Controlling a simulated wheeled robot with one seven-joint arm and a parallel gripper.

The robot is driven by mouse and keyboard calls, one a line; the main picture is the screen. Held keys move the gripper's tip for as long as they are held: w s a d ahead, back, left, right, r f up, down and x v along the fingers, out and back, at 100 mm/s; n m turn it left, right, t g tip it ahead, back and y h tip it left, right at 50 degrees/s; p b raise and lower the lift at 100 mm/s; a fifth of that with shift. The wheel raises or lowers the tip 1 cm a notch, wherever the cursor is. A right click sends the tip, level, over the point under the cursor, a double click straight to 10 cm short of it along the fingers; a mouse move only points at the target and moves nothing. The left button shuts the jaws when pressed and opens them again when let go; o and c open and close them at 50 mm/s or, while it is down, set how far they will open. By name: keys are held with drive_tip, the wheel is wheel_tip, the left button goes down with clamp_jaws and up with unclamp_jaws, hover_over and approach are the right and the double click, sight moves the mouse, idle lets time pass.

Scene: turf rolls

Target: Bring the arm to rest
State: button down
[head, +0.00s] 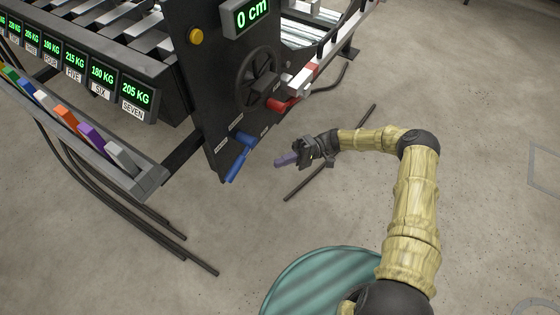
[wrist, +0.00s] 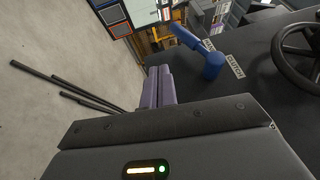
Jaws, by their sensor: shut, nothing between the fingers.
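My arm (head: 415,190), with pale yellow, bamboo-like links and dark joints, reaches up and then left from the lower right of the head view. It is bent at the elbow and held out over the floor. My gripper (head: 281,160) has purple fingers, which lie together with nothing between them. They point left toward the blue lever (head: 239,157) on the dark machine panel, with a visible gap between. In the wrist view my purple fingers (wrist: 159,84) are side by side, and the blue lever (wrist: 199,52) shows beyond them to the right.
The dark panel (head: 215,90) carries a handwheel (head: 258,76), a red handle (head: 283,104), a yellow button (head: 196,36) and a display (head: 251,14) reading 0 cm. Coloured tabs line a rack at left. Thin dark rails lie near the floor. Floor at right is mostly clear.

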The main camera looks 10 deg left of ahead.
idle(0.3)
drive_tip(key=s+d+r+m+t+h, duration=0.2)
drive_tip(key=s+d+r+t+h, duration=0.3)
drive_tip(key=d, duration=0.3)
drive_tip(key=s+d+r+m+t+h, duration=0.3)
drive_tip(key=d+r+t+h, duration=0.2)
drive_tip(key=d+r, duration=0.25)
drive_tip(key=s+d+r+m+t+h, duration=0.2)
drive_tip(key=s+d+r+t+h, duration=0.3)
drive_tip(key=d, duration=0.3)
drive_tip(key=w+p+v, duration=0.2)
drive_tip(key=p+v, duration=0.9)
drive_tip(key=w+r+p+v, duration=0.1)
drive_tip(key=w+p+v, duration=0.2)
drive_tip(key=p+v, duration=0.9)
drive_tip(key=w+p+v, duration=0.3)
drive_tip(key=p+v, duration=0.8)
drive_tip(key=shift+r+p, duration=0.4)
drive_tip(key=shift+r, duration=0.3)
drive_tip(key=shift+w+d, duration=0.1)
drive_tip(key=shift+w, duration=0.05)
